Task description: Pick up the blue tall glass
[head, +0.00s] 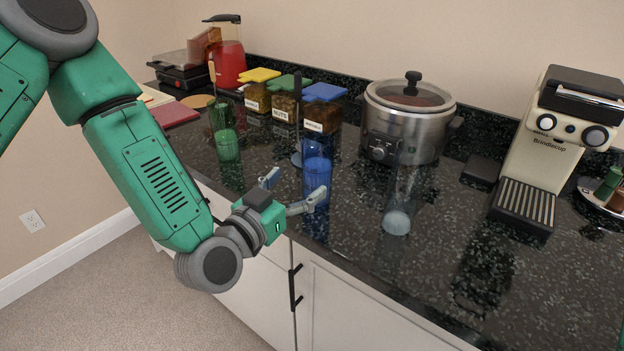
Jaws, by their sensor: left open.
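The blue tall glass (317,170) stands upright on the dark speckled counter, near its front edge. My left gripper (296,190) reaches in from the left, with one finger behind and left of the glass and the other in front of its lower part. Its fingers are spread apart. I cannot tell whether either finger touches the glass. My right gripper is not in view.
A green tall glass (224,133) stands to the left and a clear tall glass (399,200) to the right. Behind are lidded jars (321,112), a slow cooker (408,118) and a coffee machine (553,139). Counter (400,266) in front right is clear.

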